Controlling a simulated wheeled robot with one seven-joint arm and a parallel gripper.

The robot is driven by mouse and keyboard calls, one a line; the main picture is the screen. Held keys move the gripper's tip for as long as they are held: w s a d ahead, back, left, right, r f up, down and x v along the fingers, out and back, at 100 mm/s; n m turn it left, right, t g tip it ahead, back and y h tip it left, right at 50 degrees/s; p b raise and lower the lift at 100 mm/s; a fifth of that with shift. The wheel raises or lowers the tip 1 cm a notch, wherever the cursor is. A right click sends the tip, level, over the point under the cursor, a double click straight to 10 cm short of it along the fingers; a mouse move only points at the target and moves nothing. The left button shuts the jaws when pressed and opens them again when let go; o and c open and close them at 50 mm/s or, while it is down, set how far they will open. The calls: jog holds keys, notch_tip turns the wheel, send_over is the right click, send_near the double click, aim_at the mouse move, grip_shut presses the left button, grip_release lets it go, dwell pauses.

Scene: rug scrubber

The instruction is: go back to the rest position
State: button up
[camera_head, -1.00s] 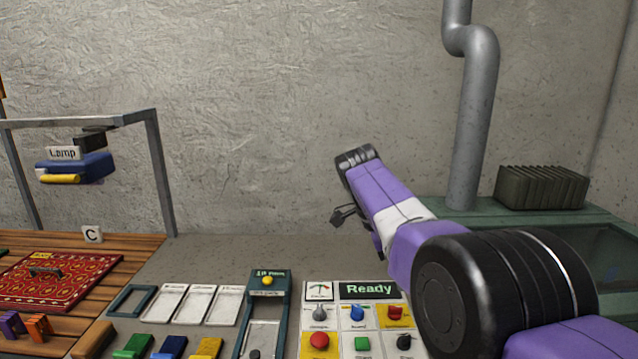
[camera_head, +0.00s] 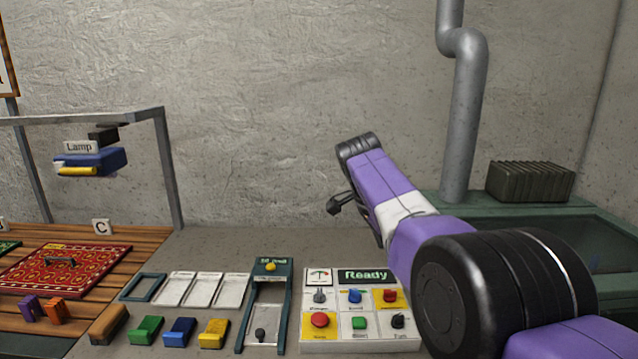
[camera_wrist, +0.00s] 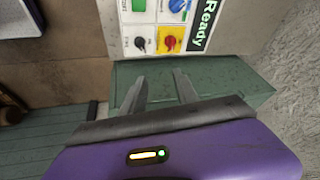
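My arm reaches in from the right in the head view and is bent at a large black joint. My gripper (camera_head: 336,206) hangs above the back of the worktop, in front of the wall, and is mostly turned away there. In the wrist view the two grey fingers of my gripper (camera_wrist: 158,88) stand apart with nothing between them. Beyond them is a green surface beside the control panel (camera_wrist: 160,25). The control panel (camera_head: 360,322), with its "Ready" display, stands below my gripper in the head view.
A red patterned rug (camera_head: 65,270) lies on slats at left under a frame with a lamp (camera_head: 95,160). Coloured blocks (camera_head: 180,332) and white trays (camera_head: 203,290) sit between rug and panel. A grey pipe (camera_head: 465,120) and a green tank (camera_head: 590,235) stand at right.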

jog(key=w+a+f+n+t+y, duration=0.1)
jog(key=w+a+n+t+y, duration=0.15)
jog(key=w+n+t, duration=0.55)
jog(key=s+f+n+t+b, duration=0.1)
jog(key=s+f, duration=0.2)
jog(key=f, duration=0.2)
jog(key=s+f+n+t+y+b, duration=0.1)
jog(key=s+f+t, duration=0.1)
jog(key=s+f, duration=0.2)
jog(key=s+d+f+n+t+y+b, duration=0.1)
jog(key=s+f, duration=0.3)
jog(key=f, duration=0.4)
jog(key=shift+s+f+n+t, duration=0.1)
jog(key=shift+s+n+t, duration=0.1)
jog(key=shift+n+t, duration=0.35)
jog(key=s+d+f+n+b, duration=0.1)
jog(key=s+d+f+b, duration=0.1)
jog(key=s, duration=1.7)
jog(key=s+d+f+b, duration=0.1)
jog(key=s+d+b, duration=0.1)
jog(key=s, duration=1.7)
jog(key=s+d+f+n+g+b, duration=0.1)
jog(key=s+d+f+b, duration=0.1)
jog(key=s, duration=1.8)
jog(key=shift+d+f+n+h+b, duration=0.2)
jog(key=shift+f+n+h+b, duration=0.15)
jog(key=shift+b, duration=0.15)
